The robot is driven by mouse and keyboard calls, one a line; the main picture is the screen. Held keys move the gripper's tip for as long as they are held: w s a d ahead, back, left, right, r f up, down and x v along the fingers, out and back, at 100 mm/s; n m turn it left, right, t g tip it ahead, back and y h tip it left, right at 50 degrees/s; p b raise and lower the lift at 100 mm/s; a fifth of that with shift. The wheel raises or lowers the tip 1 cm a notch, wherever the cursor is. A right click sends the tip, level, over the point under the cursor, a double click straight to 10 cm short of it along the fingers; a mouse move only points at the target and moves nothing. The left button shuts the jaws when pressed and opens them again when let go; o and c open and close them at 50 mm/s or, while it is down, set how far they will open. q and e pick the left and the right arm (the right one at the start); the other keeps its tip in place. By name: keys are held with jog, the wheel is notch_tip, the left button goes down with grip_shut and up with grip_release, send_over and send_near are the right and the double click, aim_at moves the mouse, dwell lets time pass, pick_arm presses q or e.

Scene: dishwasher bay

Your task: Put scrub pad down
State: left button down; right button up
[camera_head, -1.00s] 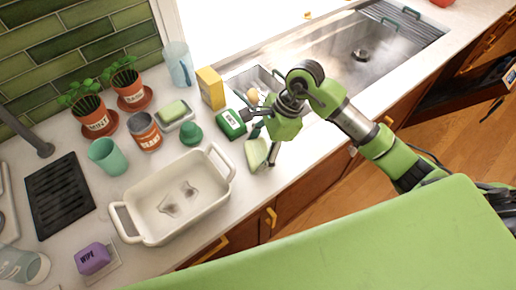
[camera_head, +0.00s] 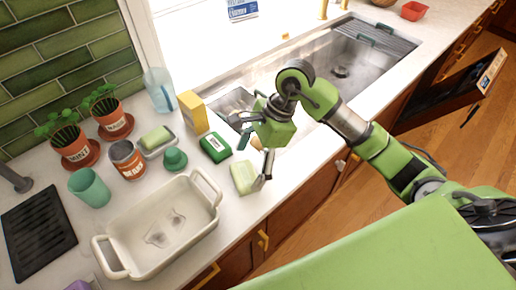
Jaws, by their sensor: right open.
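The scrub pad, taken to be the pale green pad (camera_head: 244,177), lies on the white counter right of the white baking dish (camera_head: 115,252). My right gripper (camera_head: 257,160) is above and beside the pad's right side, pointing down, with its fingers open. One fingertip is close to the pad's right edge; I cannot tell whether it touches. My left gripper is not in view.
A green labelled box (camera_head: 215,149), a teal knob-like item (camera_head: 175,160) and a yellow box (camera_head: 194,113) stand near the pad. A sponge in a dish (camera_head: 156,141), a can (camera_head: 127,160) and a cup (camera_head: 89,188) are further left. The steel sink (camera_head: 330,75) is behind my arm.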

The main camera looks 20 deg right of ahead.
jog(key=b+v, duration=0.1)
jog(key=v, duration=0.6)
jog(key=shift+r+b, duration=0.4)
jog(key=shift+d, duration=0.15)
